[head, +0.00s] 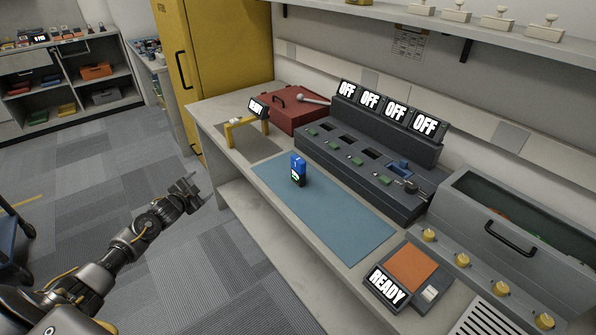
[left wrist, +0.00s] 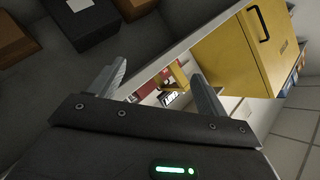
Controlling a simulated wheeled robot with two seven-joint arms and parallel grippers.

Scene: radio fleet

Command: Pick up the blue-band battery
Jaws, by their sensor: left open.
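My left gripper (head: 186,188) is off the bench's left edge, above the floor and well apart from the upright battery. In the left wrist view its two fingers (left wrist: 158,88) are spread with nothing between them. My right gripper is not in view.
A yellow stand (head: 246,127) with a READY sign and a red toolbox (head: 297,110) are at the bench's far end. A READY device (head: 388,287) with an orange pad and a grey drawer box (head: 515,240) are at the near right. The mat around the battery is clear.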

